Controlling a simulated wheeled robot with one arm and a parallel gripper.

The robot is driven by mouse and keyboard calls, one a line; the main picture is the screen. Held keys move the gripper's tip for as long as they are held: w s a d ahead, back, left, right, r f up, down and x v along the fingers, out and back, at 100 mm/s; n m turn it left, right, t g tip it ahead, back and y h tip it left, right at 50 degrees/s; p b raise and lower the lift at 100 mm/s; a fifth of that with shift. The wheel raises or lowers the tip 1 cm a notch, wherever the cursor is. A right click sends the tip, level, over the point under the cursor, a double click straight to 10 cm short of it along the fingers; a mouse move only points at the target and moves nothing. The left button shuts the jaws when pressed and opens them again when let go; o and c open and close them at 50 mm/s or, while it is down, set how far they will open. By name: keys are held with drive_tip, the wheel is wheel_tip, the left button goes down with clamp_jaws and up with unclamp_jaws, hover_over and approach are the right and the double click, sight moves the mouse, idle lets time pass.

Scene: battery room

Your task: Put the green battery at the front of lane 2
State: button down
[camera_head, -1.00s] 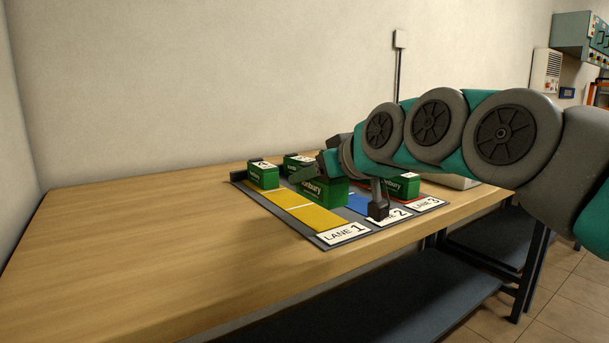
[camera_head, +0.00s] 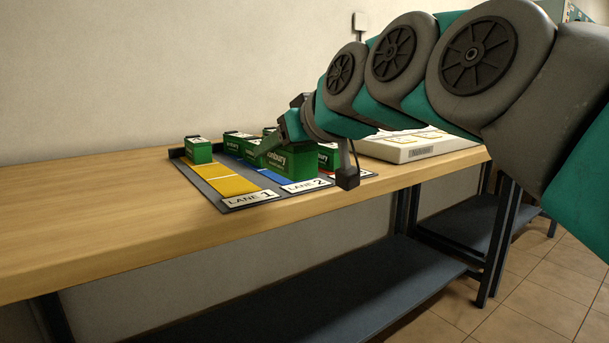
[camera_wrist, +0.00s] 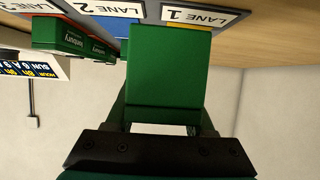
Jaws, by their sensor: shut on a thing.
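My gripper (camera_head: 268,152) is shut on a green battery (camera_head: 291,163), which looks upright. In the head view it shows over the lane 2 and lane 3 side of the rack; its exact height is hard to tell. The held battery (camera_wrist: 168,68) fills the middle of the wrist view. Lane 2 has a blue strip (camera_head: 272,177) and a white front label (camera_head: 305,186). A green battery (camera_head: 238,143) stands at the back of lane 2, partly hidden by my gripper and the held battery.
Lane 1 has a yellow strip (camera_head: 232,186), a label (camera_head: 247,199) and a green battery (camera_head: 198,151) at its back. Another green battery (camera_head: 328,155) stands in lane 3, partly hidden. A pale flat-topped unit (camera_head: 410,148) stands to the right. The table's left is clear.

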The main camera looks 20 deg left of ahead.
drive_tip(key=w+a, duration=0.2)
drive_tip(key=w, duration=0.2)
drive_tip(key=w+a+f, duration=0.1)
drive_tip(key=w, duration=0.4)
drive_tip(key=w+a+p, duration=0.1)
drive_tip(key=w+a, duration=0.1)
drive_tip(key=w, duration=0.3)
drive_tip(key=shift+w+a+f, duration=0.2)
drive_tip(key=shift+w+a, duration=0.05)
drive_tip(key=shift+a, duration=0.05)
drive_tip(key=shift+f, duration=1.8)
drive_tip(key=shift+f, duration=0.1)
drive_tip(key=shift+c, duration=1.3)
unclamp_jaws()
drive_tip(key=shift+s+d, duration=0.1)
drive_tip(key=v, duration=1.2)
drive_tip(key=shift+b, duration=0.35)
